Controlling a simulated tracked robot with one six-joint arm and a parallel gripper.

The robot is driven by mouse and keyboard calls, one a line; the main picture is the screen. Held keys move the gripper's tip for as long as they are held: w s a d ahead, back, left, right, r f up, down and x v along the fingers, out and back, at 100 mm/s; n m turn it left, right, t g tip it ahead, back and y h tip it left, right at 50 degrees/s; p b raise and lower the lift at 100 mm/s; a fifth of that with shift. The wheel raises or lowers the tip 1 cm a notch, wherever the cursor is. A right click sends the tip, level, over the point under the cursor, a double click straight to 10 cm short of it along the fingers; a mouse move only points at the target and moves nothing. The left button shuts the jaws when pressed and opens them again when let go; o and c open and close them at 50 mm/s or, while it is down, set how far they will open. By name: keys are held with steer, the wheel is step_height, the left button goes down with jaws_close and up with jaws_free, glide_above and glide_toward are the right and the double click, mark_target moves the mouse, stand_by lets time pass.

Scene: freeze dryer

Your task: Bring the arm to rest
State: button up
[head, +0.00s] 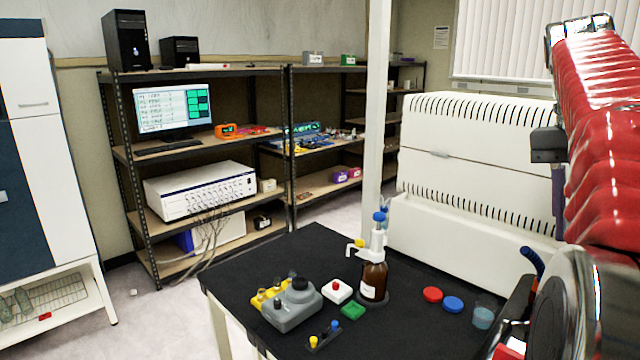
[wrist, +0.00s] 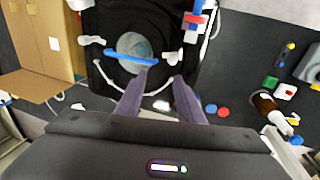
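My red arm (head: 600,130) runs down the right side of the head view, bent and raised over the right part of the bench. My gripper (wrist: 160,88) shows in the wrist view as two grey-purple fingers, apart, with nothing between them. Beyond the fingertips is a black machine (wrist: 105,75) with a round clear window and a blue bar (wrist: 130,56) across it. I cannot tell how far the fingertips are from it. In the head view the fingers are not clearly seen.
A black bench (head: 400,335) holds a brown dispenser bottle (head: 373,282), a grey device (head: 291,303), a red cap (head: 432,294), a blue cap (head: 453,304) and a small beaker (head: 482,318). A white pole (head: 376,110) stands behind it. A cardboard box (wrist: 42,40) is at the left in the wrist view.

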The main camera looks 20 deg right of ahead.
steer(key=w+a+f+n+t, duration=0.2)
steer(key=w+a+f+n, duration=0.15)
steer(key=a, duration=0.55)
steer(key=s+a+f+n+t+y, duration=0.1)
steer(key=s+a+f+n+t, duration=0.2)
steer(key=a+f, duration=1.9)
steer(key=a+n+t, duration=0.2)
steer(key=a+n, duration=0.1)
steer(key=n, duration=0.2)
steer(key=shift+s+a+t+y, duration=0.15)
steer(key=shift+a+t+y, duration=0.15)
steer(key=shift+a, duration=0.05)
